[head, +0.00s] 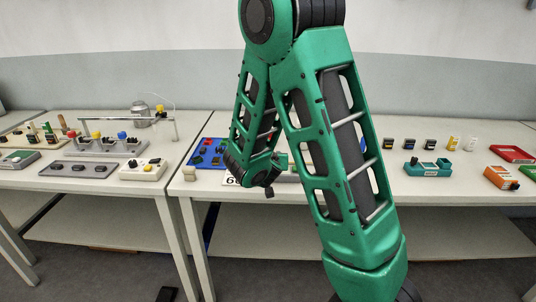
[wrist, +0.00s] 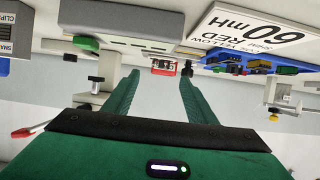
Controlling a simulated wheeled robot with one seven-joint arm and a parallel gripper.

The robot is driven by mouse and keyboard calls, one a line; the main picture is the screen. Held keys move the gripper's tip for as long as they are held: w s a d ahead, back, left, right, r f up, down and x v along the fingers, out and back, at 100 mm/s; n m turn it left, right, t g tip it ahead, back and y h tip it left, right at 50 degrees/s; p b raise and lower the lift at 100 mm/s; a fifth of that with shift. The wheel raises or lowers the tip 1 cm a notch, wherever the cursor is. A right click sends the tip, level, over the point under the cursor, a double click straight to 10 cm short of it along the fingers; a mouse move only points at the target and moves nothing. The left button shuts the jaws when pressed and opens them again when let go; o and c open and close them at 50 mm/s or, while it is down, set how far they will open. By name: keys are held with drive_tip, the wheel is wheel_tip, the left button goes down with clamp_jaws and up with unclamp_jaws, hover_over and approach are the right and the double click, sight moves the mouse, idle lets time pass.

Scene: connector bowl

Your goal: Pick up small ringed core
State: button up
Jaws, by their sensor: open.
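I cannot single out the small ringed core with certainty. A small red piece with dark and light parts (wrist: 163,66) shows in the wrist view, beyond and between my fingertips, and seems apart from them. A small black piece (wrist: 187,68) is beside it, near the right fingertip. My gripper (wrist: 160,82) is open, its two green fingers spread with nothing held between them. In the head view my arm hides much of the right table's middle, and the fingers cannot be made out clearly.
The wrist view shows a grey box (wrist: 125,42), a white card marked 60 mH (wrist: 250,28) and a blue board with parts (wrist: 225,57) close by. In the head view, a teal box (head: 427,168) and an orange device (head: 500,177) stand right of my arm. The left table (head: 90,193) is crowded.

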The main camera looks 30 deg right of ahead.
drive_tip(key=x, duration=0.3)
drive_tip(key=shift+w+d+f, duration=0.1)
drive_tip(key=shift+w+d, duration=0.05)
drive_tip(key=shift+d, duration=0.05)
drive_tip(key=shift+w+r+x, duration=0.1)
drive_tip(key=shift+x, duration=1.3)
drive_tip(key=shift+w+r+x, duration=0.1)
drive_tip(key=shift+r+x, duration=0.05)
drive_tip(key=shift+x, duration=1.25)
drive_tip(key=shift+a, duration=0.2)
drive_tip(key=shift+c, duration=0.4)
drive_tip(key=c, duration=1.1)
